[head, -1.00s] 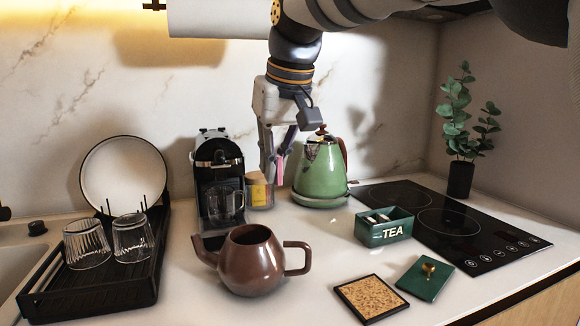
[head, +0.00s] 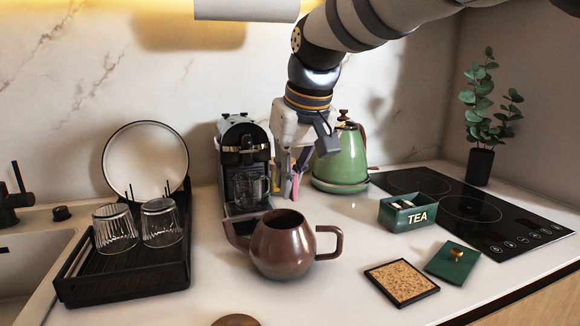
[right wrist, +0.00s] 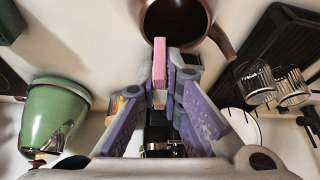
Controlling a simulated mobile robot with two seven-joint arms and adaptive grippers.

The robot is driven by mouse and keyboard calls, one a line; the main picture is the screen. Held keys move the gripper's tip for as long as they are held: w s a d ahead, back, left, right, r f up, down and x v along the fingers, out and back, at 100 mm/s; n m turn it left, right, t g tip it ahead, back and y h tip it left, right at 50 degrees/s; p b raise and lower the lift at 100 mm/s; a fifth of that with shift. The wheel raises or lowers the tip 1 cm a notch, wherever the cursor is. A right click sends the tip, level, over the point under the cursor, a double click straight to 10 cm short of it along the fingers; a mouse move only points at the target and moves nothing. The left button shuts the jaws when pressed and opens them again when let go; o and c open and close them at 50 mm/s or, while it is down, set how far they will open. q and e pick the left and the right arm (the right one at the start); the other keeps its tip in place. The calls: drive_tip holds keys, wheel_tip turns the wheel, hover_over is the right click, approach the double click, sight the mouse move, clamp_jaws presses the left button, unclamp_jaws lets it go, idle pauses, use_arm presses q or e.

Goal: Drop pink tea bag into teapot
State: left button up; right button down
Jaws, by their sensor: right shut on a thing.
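The pink tea bag (head: 296,184) is held between the fingertips of my right gripper (head: 290,187), which hangs behind the teapot in the head view. In the right wrist view the pink tea bag (right wrist: 159,60) stands out between the purple finger pads of the gripper (right wrist: 160,95). The brown teapot (head: 283,248) stands on the counter with its top open, spout left and handle right. Its dark opening shows in the right wrist view, where the teapot (right wrist: 226,40) lies just beyond the bag. My left gripper is not in view.
A coffee machine (head: 243,160) with a glass cup stands behind the teapot. A green kettle (head: 342,160) is right of the gripper. The green tea box (head: 407,213), its lid (head: 452,262) and a cork mat (head: 401,282) lie right. A dish rack (head: 122,268) with glasses stands left.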

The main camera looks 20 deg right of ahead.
drive_tip(key=c, duration=1.7)
unclamp_jaws()
drive_tip(key=shift+o, duration=0.2)
drive_tip(key=v, duration=1.2)
